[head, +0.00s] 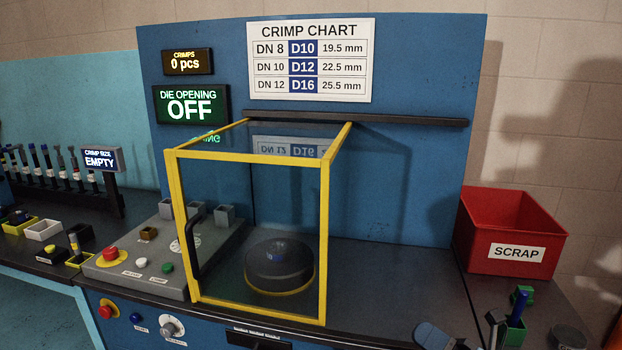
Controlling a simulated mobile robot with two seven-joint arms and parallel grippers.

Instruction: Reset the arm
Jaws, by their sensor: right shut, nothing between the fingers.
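My right gripper (497,326) shows only in part at the bottom edge of the head view, right of centre. Its fingers are shut and hold nothing. It is in front of the bench, left of a small green holder (515,330) with a blue piece standing in it. I cannot tell the exact gap between them. The rest of my right arm is mostly cut off by the frame. My left gripper is not in view.
A yellow-framed clear guard (325,240) stands over a round black die head (279,266). A grey control box (150,262) is to its left. A red scrap bin (510,228) stands at right. The bench top between guard and bin (400,275) is clear.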

